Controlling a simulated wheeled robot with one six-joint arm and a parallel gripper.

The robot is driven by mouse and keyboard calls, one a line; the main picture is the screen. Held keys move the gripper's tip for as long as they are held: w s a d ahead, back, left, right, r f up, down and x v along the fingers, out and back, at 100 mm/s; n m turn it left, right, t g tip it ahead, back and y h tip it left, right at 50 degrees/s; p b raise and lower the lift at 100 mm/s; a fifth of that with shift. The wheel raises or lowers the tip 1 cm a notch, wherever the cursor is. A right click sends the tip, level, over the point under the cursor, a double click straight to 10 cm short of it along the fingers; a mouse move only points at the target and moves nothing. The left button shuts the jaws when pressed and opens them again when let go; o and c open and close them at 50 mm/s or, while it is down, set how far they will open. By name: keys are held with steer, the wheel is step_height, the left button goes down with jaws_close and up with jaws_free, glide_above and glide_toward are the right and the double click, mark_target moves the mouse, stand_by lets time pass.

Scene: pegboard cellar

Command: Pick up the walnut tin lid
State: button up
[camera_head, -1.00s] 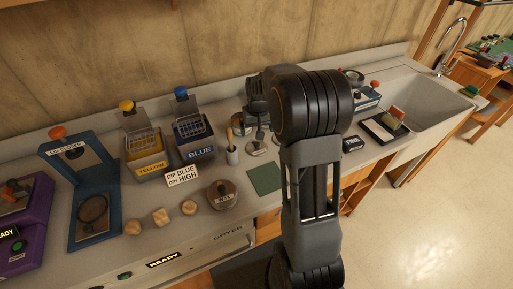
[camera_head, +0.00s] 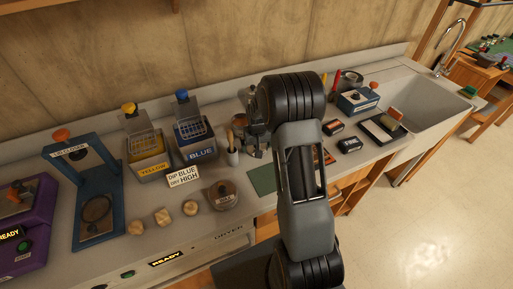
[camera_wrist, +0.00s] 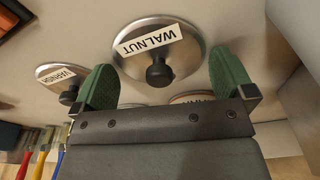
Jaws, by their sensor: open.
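The walnut tin lid (camera_wrist: 190,58) is a round silver disc with a black knob and a white label reading WALNUT. In the wrist view it lies at the top middle, its knob between my green fingertips. My gripper (camera_wrist: 163,62) is open, with one finger on each side of the lid, and nothing is held. I cannot tell whether the fingers touch the lid. In the head view my gripper (camera_head: 256,135) is over the counter, and my arm hides the lid.
A lid labelled VARNISH (camera_wrist: 56,76) lies at left in the wrist view. Another lid (camera_wrist: 190,98) is mostly hidden by my gripper. Brush handles (camera_wrist: 45,145) show at lower left. The cup (camera_head: 233,157) and green mat (camera_head: 263,180) are nearby in the head view.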

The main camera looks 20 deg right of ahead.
steer(key=c, duration=0.6)
steer(key=shift+o, duration=0.2)
steer(key=shift+r, duration=0.1)
